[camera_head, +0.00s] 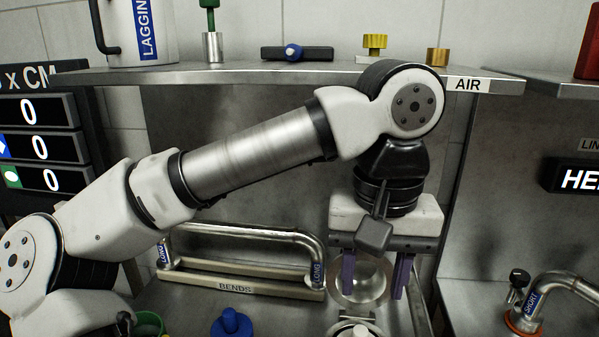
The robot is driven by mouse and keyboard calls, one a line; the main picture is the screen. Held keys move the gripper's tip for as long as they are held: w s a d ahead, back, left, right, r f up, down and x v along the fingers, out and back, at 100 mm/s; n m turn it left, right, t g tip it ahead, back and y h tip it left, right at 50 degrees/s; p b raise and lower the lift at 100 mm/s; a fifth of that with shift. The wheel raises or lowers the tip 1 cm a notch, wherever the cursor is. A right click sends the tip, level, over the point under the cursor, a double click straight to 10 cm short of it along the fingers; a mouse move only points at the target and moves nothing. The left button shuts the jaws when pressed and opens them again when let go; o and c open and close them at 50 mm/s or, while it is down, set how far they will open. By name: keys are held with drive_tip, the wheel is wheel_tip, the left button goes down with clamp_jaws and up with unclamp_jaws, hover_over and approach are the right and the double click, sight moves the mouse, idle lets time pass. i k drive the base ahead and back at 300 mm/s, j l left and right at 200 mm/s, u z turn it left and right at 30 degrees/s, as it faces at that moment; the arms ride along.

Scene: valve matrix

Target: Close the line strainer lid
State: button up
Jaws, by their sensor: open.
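My gripper (376,290) points down at the lower right of centre, its two purple fingers wide apart. A round, shiny metal piece (376,288) shows between and behind the fingers; it looks like the line strainer's raised lid, but I cannot tell for certain. The left finger overlaps its left side. I cannot tell whether the fingers touch the round piece.
A rack marked BENDS (240,287) holds a bent metal pipe left of my gripper. A blue knobbed piece (231,323) stands below it. The AIR shelf (490,86) runs above, with small fittings on it. A SHORT bent pipe (560,282) is at the right.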

sight(373, 275)
drive_tip(key=k, duration=0.95)
